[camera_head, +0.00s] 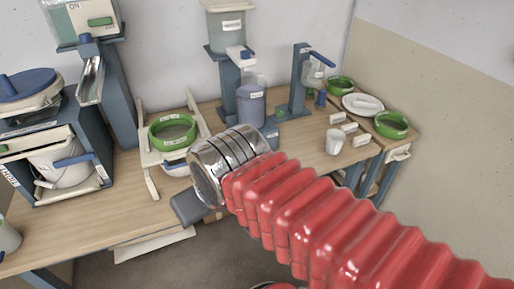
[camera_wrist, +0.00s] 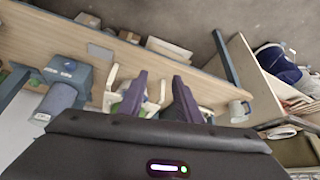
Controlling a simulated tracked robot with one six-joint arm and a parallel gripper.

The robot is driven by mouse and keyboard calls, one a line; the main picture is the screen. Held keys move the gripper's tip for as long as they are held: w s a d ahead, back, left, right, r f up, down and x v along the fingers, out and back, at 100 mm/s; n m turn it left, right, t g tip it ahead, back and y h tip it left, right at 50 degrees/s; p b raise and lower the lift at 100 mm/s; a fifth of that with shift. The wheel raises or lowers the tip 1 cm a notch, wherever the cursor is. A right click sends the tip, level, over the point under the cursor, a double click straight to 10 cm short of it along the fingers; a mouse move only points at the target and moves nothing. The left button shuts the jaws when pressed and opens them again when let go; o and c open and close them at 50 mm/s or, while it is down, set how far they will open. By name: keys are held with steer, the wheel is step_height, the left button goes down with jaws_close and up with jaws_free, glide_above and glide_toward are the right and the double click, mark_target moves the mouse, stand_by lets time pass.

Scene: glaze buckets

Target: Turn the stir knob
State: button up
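No part is clearly readable as the stir knob. A blue knob (camera_head: 6,86) stands on the blue lid (camera_head: 30,82) of the machine at the left in the head view; I cannot tell if it is the one. Below it a white bucket (camera_head: 68,168) sits in a blue-grey frame. My gripper is mostly hidden behind my wrist in the head view. In the wrist view my gripper (camera_wrist: 160,88) is open, its two dark fingers apart with nothing held between them. It is over the bench area, apart from the blue knob.
A green-rimmed sieve (camera_head: 172,131) sits on white rails mid-bench. A blue container (camera_head: 250,104) and a pump stand (camera_head: 298,82) are behind. A white cup (camera_head: 335,141) and another green ring (camera_head: 391,125) are at the right. The wooden bench (camera_head: 125,215) is clear at the front left.

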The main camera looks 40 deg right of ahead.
steer(key=shift+w, duration=0.35)
